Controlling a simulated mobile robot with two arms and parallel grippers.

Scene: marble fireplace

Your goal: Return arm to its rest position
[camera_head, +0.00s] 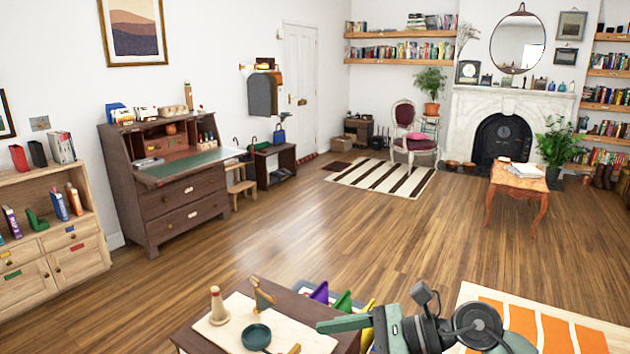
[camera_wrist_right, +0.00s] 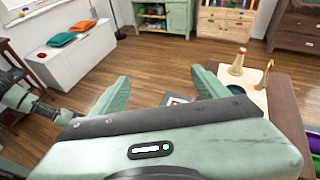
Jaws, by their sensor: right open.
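My right gripper (camera_head: 345,323) shows in the head view at the bottom, coming in from the right. It is beside the right end of a small dark table (camera_head: 290,299). In the right wrist view my right gripper (camera_wrist_right: 158,88) has its two green fingers well apart, with nothing held between them. Floor and the edge of a flat object show beyond them. My right arm's dark joints (camera_head: 440,330) are bent at the bottom of the head view. My left gripper is not visible; green and black arm parts show at the left of the right wrist view.
The small table bears a cream runner (camera_head: 225,335), a wooden cone-shaped piece (camera_head: 218,308), a brass-coloured figure (camera_head: 262,297) and a dark green pan (camera_head: 256,337). An orange-striped rug (camera_head: 590,340) lies right. The middle floor is clear.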

